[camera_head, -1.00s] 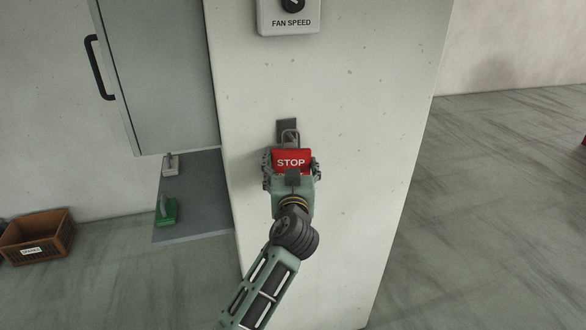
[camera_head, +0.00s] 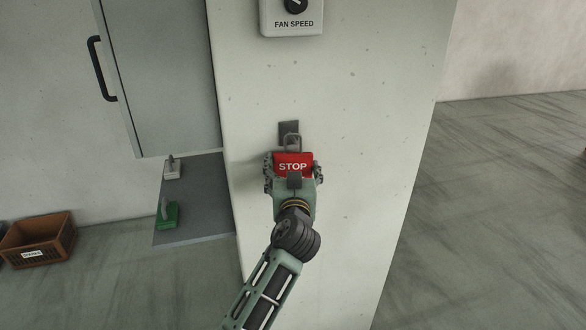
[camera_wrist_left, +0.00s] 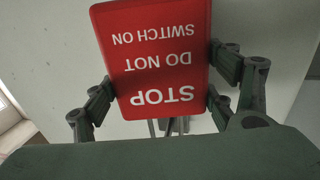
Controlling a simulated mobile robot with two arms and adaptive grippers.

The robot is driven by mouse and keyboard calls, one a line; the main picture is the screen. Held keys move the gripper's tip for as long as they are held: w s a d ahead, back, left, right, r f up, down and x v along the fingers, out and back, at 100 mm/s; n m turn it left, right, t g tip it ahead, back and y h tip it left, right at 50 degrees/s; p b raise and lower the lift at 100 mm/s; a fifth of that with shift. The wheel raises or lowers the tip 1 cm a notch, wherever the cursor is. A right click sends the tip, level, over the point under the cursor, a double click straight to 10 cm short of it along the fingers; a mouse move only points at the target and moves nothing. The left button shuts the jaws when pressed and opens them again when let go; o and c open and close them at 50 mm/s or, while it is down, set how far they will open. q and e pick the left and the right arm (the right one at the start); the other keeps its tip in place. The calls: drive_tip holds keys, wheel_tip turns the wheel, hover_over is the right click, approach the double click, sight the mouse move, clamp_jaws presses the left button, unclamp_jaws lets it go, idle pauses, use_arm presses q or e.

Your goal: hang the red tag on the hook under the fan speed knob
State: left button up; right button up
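The red tag (camera_head: 293,160) reads STOP and has a grey wire loop (camera_head: 292,141) on top. It is upright against the pale panel face. The loop overlaps the lower part of the dark hook plate (camera_head: 289,130) below the fan speed knob (camera_head: 294,5). The hook's tip is hard to make out, so I cannot tell whether the loop is around it. My left gripper (camera_head: 293,171) has its fingers at the tag's two side edges and appears shut on it. The left wrist view shows the tag (camera_wrist_left: 155,55) upside down between the finger pads. My right gripper is out of view.
A grey cabinet door (camera_head: 160,75) with a black handle (camera_head: 101,68) is at the left. Below it a grey board (camera_head: 200,195) carries a green item (camera_head: 167,213) and a pale one (camera_head: 172,168). A brown crate (camera_head: 38,238) stands on the floor. The floor at right is clear.

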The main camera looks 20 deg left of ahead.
use_arm(q)
drive_tip(key=o, duration=0.5)
drive_tip(key=shift+c, duration=0.2)
drive_tip(key=shift+s, duration=0.1)
